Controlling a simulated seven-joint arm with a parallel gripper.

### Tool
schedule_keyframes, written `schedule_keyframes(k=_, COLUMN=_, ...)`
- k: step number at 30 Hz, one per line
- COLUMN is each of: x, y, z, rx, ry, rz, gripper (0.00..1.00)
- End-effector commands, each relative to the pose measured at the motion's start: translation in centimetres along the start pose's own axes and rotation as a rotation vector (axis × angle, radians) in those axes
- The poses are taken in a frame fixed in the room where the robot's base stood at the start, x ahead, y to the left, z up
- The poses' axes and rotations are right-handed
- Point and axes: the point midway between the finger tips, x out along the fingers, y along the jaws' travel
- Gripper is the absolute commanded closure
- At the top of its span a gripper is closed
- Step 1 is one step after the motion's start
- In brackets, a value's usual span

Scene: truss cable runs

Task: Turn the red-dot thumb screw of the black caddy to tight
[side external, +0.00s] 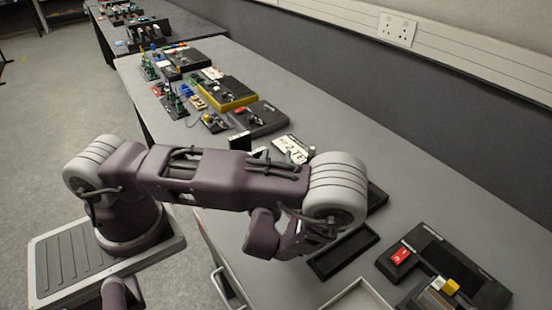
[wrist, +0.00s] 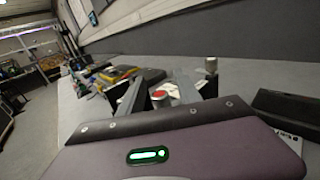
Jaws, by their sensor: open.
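In the wrist view my gripper (wrist: 158,76) is open, with one finger on each side of the picture's middle. A small round red-topped piece (wrist: 158,94), which looks like the red-dot thumb screw, shows between the fingers. I cannot tell whether it lies between them in depth. Dark parts around it may be the black caddy, but my gripper body hides most of it. In the side view my arm covers this spot, and neither the screw nor my fingertips can be made out.
In the side view a black box with a red switch (side external: 400,256) and a yellow block (side external: 451,286) sits at the lower right. An empty black tray (side external: 343,252) lies left of it. Several black boxes and small parts (side external: 226,92) fill the bench's far end.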

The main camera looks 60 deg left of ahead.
Motion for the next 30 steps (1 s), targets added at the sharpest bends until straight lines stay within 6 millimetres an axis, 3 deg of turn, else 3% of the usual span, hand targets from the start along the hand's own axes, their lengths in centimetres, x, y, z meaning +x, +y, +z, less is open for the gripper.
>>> schedule_keyframes(k=6, x=0.11, y=-0.03, z=0.01, rx=0.000, ry=0.000, rz=-0.001, gripper=0.60)
schedule_keyframes(k=13, x=0.09, y=-0.03, z=0.02, rx=0.000, ry=0.000, rz=-0.001, gripper=1.00)
schedule_keyframes(k=30, x=0.05, y=0.40, z=0.03, rx=0.001, ry=-0.001, rz=0.145, gripper=1.00)
